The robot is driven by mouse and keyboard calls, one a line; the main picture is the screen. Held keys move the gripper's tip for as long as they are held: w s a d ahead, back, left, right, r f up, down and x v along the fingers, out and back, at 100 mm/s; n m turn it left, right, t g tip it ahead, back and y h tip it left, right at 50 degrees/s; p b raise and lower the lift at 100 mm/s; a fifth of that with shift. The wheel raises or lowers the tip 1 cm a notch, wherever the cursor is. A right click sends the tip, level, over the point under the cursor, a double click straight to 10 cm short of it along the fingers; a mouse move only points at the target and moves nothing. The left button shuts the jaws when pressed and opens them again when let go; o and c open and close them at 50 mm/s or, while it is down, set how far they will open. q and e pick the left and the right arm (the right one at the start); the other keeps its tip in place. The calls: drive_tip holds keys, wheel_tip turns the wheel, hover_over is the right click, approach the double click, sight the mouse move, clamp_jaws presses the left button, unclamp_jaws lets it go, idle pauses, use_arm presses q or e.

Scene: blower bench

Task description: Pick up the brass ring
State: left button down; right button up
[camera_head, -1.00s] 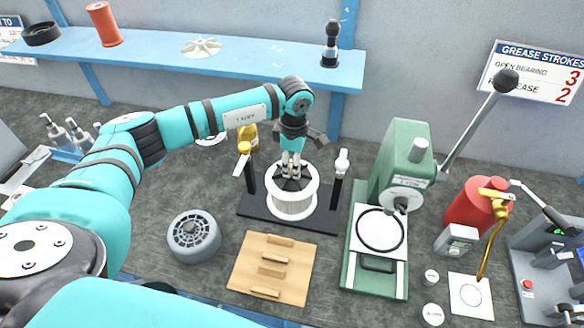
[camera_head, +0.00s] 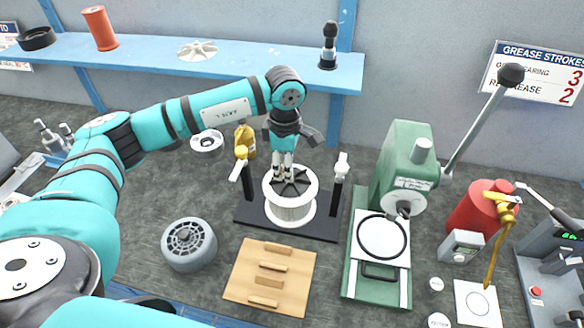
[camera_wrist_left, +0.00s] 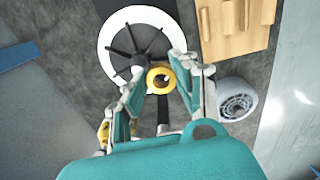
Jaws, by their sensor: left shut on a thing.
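The brass ring (camera_wrist_left: 152,77) is a small yellow ring between my left fingertips in the left wrist view. My left gripper (camera_head: 283,174) is shut on it; the gripper also shows in the left wrist view (camera_wrist_left: 164,75). In the head view the fingers point down over the white ribbed housing (camera_head: 290,210) with a dark bladed wheel inside, and the ring cannot be made out there. In the left wrist view the ring overlaps the near rim of the housing (camera_wrist_left: 112,38); whether it touches is unclear. My right gripper is not in view.
Two posts with clamps, one a white-topped clamp (camera_head: 341,165), flank the housing on a black base (camera_head: 250,215). A wooden block tray (camera_head: 240,290) and grey round motor (camera_head: 188,245) lie in front. A green press (camera_head: 400,160) with a long lever stands right.

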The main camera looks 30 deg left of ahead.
use_arm(q)
drive_tip(key=s+r+b, duration=0.1)
drive_tip(key=s+b, duration=0.2)
drive_tip(key=s, duration=1)
drive_tip(key=shift+a+r+b, duration=0.15)
drive_tip(key=shift+r+b, duration=0.2)
drive_tip(key=shift+b, duration=0.05)
drive_tip(key=shift+r, duration=0.25)
drive_tip(key=shift+b, duration=0.35)
